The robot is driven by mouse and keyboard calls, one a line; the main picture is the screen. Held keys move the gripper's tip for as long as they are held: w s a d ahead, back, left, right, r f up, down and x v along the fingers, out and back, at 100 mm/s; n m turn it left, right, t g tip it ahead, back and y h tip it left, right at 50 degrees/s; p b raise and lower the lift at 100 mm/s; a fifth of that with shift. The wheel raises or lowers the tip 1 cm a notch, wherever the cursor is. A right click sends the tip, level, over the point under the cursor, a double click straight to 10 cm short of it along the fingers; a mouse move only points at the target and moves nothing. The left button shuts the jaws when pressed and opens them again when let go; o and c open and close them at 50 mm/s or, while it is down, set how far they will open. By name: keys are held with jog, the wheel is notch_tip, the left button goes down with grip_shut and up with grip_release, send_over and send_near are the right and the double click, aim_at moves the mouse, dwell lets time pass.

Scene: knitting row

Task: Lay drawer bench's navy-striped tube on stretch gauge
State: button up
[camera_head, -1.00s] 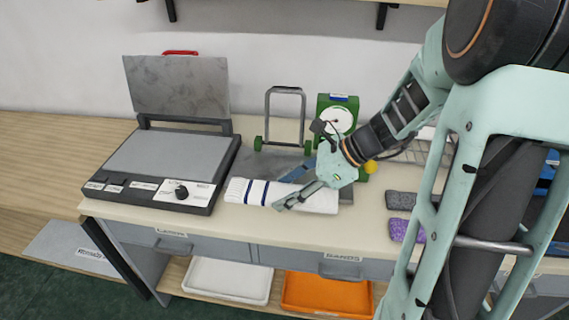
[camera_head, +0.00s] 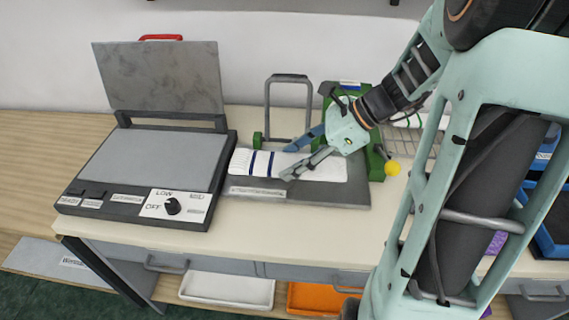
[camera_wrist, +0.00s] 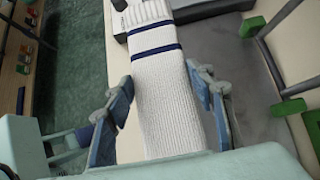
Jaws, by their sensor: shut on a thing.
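The white knitted tube with navy stripes (camera_head: 320,168) lies lengthwise above the grey base plate of the stretch gauge (camera_head: 345,195). Its left end overhangs toward the press. My gripper (camera_head: 288,163) is shut on the tube, with one finger on the far side and one on the near side. In the wrist view the tube (camera_wrist: 170,105) runs between my fingers (camera_wrist: 163,90), its striped end pointing away. The gauge's green upright (camera_head: 372,150) is partly hidden behind my gripper. I cannot tell whether the tube touches the plate.
A flat press (camera_head: 150,160) with its lid raised stands left of the gauge. A green-footed metal frame (camera_head: 288,110) stands behind the tube. A yellow ball (camera_head: 392,168) is at the gauge's right. A white tray (camera_head: 230,290) and an orange tray (camera_head: 315,298) are below the bench.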

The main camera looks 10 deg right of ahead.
jog(key=w+f, duration=0.2)
jog(key=w, duration=0.1)
jog(key=w+f, duration=0.5)
jog(key=w, duration=0.2)
jog(key=shift+w+a+f, duration=0.1)
jog(key=shift+a+f, duration=0.3)
jog(key=shift+w+f, duration=0.2)
jog(key=shift+f, duration=0.15)
jog(key=shift+w+f, duration=0.15)
jog(key=shift+f, duration=1.45)
jog(key=shift+f, duration=0.15)
jog(key=o, duration=0.9)
